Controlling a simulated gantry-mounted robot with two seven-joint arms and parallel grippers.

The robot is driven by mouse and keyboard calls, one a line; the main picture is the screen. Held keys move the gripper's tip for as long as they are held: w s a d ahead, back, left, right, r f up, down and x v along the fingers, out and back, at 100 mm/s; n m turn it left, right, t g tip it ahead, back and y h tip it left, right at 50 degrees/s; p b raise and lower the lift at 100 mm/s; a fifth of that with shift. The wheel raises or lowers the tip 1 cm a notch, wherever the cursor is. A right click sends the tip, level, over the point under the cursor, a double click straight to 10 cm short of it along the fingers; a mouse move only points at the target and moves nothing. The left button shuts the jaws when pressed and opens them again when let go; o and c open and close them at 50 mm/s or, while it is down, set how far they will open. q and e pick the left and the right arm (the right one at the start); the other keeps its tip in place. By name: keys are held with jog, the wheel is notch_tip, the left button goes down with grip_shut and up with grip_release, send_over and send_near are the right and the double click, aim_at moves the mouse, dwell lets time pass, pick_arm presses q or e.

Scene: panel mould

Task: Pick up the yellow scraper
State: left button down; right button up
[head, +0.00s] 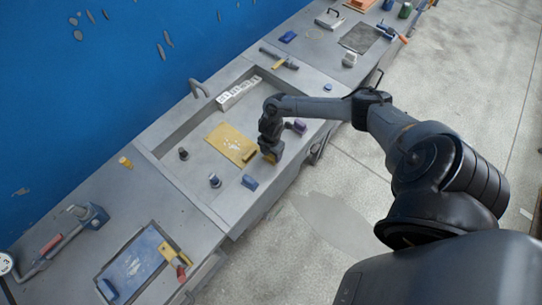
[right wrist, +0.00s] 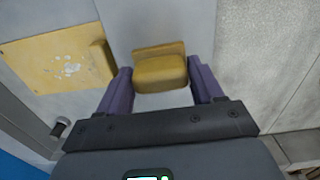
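A yellow scraper (right wrist: 160,70) with a thick block-like body and a thin flat edge lies between and just beyond my right fingertips in the right wrist view. My right gripper (right wrist: 160,85) has its two purple fingers spread, one on each side; any contact is hard to tell. In the head view my right gripper (head: 269,152) points down over the near side of the recessed tray. Only a bit of the yellow scraper (head: 270,158) shows beneath it. My left gripper is not in view.
A yellow board (head: 228,142) with white bits and a yellow block lies left of the gripper. A blue block (head: 249,182), dark knobs and a purple item (head: 297,126) are near. A raised rim bounds the tray (head: 190,195).

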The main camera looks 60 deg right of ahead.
jog(key=c, duration=0.5)
jog(key=shift+o, duration=0.2)
jog(key=shift+r, duration=0.15)
jog(key=shift+r, duration=0.5)
notch_tip(320, 180, up, 2)
jog(key=shift+r, duration=0.25)
jog(key=s+d+r, duration=0.2)
jog(key=s+r, duration=0.5)
jog(key=s, duration=0.4)
jog(key=shift+s+r+p, duration=0.15)
jog(key=shift+s+p, duration=0.05)
jog(key=shift+p, duration=0.1)
